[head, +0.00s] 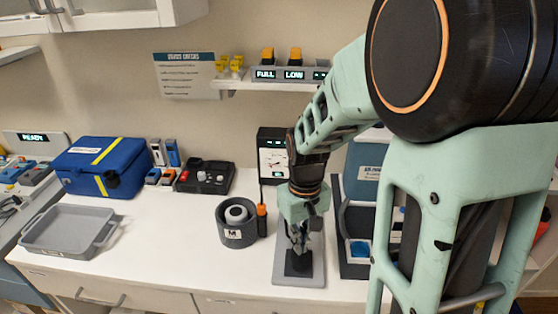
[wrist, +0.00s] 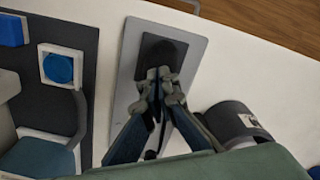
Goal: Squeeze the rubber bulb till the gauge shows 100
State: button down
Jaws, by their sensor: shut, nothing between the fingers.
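A dark object (head: 298,264), perhaps the rubber bulb, sits on a light grey plate (head: 314,276) on the counter. It also shows in the wrist view (wrist: 164,47) on its plate (wrist: 192,58). My gripper (head: 299,247) is directly over this object, pointing down, with its fingers together and empty. In the wrist view my gripper's fingertips (wrist: 159,76) overlap the near part of the dark object and hide some of it. I cannot tell whether they touch it. The gauge (head: 272,161), a black box with a white dial, stands behind against the wall; its reading is too small to make out.
A dark round holder (head: 237,234) and an orange-handled screwdriver (head: 262,220) stand close left of the plate. A dark tray with a blue round piece (head: 360,249) is close right. A blue case (head: 98,167) and grey tray (head: 67,232) are at left.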

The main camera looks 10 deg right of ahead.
jog(key=shift+f, duration=0.6)
jog(key=shift+r+p, duration=0.8)
jog(key=shift+r, duration=0.5)
jog(key=shift+f, duration=0.25)
jog(key=shift+r, duration=0.2)
jog(key=shift+f, duration=0.1)
dwell(0.4)
dwell(1.1)
dwell(0.5)
